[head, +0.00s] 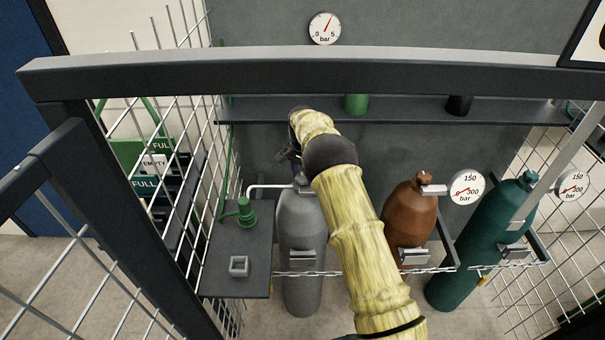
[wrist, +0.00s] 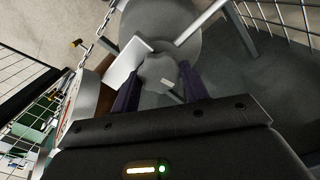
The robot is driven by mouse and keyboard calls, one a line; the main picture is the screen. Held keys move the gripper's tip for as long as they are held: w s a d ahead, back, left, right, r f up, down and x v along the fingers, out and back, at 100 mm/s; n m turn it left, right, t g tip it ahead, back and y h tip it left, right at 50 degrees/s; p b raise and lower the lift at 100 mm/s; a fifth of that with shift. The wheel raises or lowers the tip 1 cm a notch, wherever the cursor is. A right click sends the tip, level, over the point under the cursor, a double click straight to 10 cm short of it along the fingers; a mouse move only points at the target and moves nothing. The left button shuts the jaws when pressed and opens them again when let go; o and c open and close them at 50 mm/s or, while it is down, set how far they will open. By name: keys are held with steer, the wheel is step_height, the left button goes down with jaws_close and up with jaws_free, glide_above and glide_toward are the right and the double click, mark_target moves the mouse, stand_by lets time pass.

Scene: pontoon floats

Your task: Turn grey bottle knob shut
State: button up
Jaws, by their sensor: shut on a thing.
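The grey bottle (head: 302,235) stands upright behind a chain, partly covered by my arm in the head view. Its shoulder (wrist: 165,20) fills the top of the wrist view. The grey knob (wrist: 157,70), with a small pale mark on it, sits between the two dark purple fingers of my gripper (wrist: 158,82) in the wrist view. My gripper is shut on the knob. In the head view my gripper is mostly hidden behind my arm, so its fingertips are not clear there.
A brown bottle (head: 408,220) and a green bottle (head: 485,245) stand to the right with gauges. A dark rail (head: 300,75) crosses in front of me. A small shelf (head: 235,270) with a green fitting (head: 246,214) is at the left. Mesh panels close both sides.

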mark_target(303, 176)
steer(key=shift+w+r+m, duration=0.15)
steer(key=shift+r+m, duration=0.05)
steer(key=shift+m, duration=1)
steer(key=o, duration=1)
steer(key=shift+f, duration=0.1)
step_height(303, 176, up, 17)
steer(key=shift+r+b, duration=0.2)
steer(key=shift+b, duration=0.35)
